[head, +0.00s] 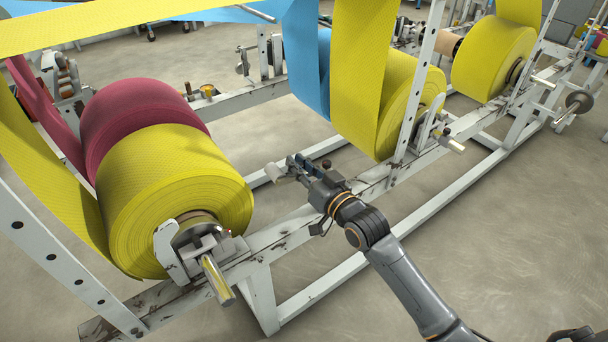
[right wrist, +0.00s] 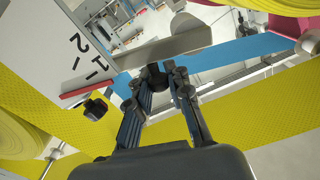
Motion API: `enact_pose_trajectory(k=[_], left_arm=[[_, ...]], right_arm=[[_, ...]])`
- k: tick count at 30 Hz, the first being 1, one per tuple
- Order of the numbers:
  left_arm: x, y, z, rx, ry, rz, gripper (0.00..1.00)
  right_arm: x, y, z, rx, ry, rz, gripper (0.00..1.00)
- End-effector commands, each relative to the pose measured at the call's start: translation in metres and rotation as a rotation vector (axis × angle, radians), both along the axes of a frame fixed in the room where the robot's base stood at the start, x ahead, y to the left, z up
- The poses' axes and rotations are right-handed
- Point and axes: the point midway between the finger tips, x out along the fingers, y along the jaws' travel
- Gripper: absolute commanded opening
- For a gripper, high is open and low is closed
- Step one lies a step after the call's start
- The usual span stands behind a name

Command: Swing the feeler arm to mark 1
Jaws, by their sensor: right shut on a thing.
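My right gripper (head: 292,168) reaches in from the lower right in the head view, beside the frame rail between the yellow rolls. In the right wrist view its fingers (right wrist: 165,88) are shut on a black knob (right wrist: 156,72), mostly hidden between the fingertips. A flat grey bar (right wrist: 165,50), which looks like the feeler arm, lies just beyond the knob. A pale plate (right wrist: 40,38) at upper left carries the marks 1 and 2 (right wrist: 88,55). A red strip (right wrist: 87,88) lies near the plate's edge, beside mark 1. My left gripper is not in view.
A large yellow roll (head: 170,190) and a dark red roll (head: 130,105) stand left of the gripper. Another yellow roll (head: 415,100) with hanging web stands to the right. A white frame rail (head: 370,185) runs under my wrist. Another black knob (right wrist: 95,108) is left of the fingers.

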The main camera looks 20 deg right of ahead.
Motion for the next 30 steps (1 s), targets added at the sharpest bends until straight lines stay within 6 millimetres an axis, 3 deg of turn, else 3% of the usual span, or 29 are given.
enact_pose_trajectory(k=[2,12,23,24,27,30], left_arm=[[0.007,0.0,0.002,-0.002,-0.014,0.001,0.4],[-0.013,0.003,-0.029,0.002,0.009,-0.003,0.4],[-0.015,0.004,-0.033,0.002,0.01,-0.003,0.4],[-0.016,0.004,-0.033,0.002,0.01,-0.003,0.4],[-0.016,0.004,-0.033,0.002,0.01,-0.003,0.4],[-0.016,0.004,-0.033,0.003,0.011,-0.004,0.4]], right_arm=[[0.004,0.001,-0.006,-0.057,-0.009,0.0,0.0],[0.001,0.008,-0.017,-0.208,-0.068,0.0,0.0],[0.0,0.008,-0.018,-0.232,-0.08,-0.001,0.0],[0.0,0.008,-0.018,-0.232,-0.08,-0.001,0.21],[0.001,0.008,-0.018,-0.23,-0.08,-0.001,0.4],[0.001,0.008,-0.018,-0.23,-0.08,0.0,0.4]])
